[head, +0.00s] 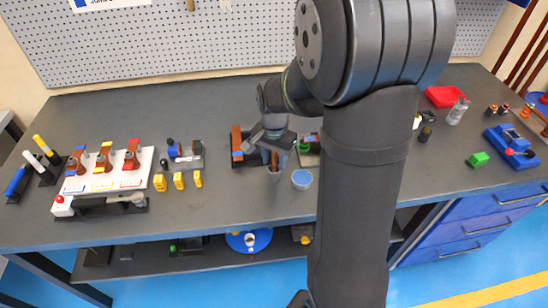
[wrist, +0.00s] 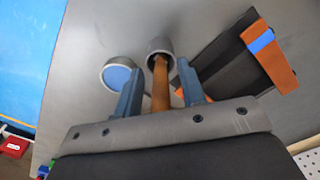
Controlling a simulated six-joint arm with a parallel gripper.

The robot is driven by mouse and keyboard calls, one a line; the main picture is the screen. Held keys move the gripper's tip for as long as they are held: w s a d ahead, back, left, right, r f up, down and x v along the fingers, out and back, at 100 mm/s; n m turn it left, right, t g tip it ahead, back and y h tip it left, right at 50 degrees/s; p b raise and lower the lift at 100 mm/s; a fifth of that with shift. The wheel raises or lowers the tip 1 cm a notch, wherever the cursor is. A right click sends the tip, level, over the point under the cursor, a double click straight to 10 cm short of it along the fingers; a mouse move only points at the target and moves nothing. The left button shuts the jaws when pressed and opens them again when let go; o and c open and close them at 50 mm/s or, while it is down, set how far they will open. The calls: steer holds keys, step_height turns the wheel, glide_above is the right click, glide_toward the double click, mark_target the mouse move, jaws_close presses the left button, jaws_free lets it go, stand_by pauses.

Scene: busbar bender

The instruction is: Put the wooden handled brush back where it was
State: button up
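The brush's wooden handle (wrist: 160,88) rises out of a small grey cup (wrist: 160,48) in the wrist view. My gripper (wrist: 160,85) is open, with one blue finger on each side of the handle and a visible gap to each. The brush's lower end is hidden inside the cup. In the head view my gripper (head: 272,148) points down right above the cup (head: 274,174), and the handle (head: 275,159) shows only as a small brown piece.
A round tin with a blue top (head: 302,180) stands just right of the cup. A black fixture with an orange block (head: 237,140) lies close behind and left. Yellow blocks (head: 179,180) stand further left. The bench front (head: 240,215) is clear.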

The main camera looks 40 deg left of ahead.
step_height(320, 180, up, 12)
steer(key=shift+r, duration=0.2)
stand_by(0.4)
steer(key=shift+f, duration=0.15)
step_height(320, 180, down, 12)
steer(key=shift+r, duration=2)
steer(key=shift+r, duration=4.15)
steer(key=shift+f, duration=0.1)
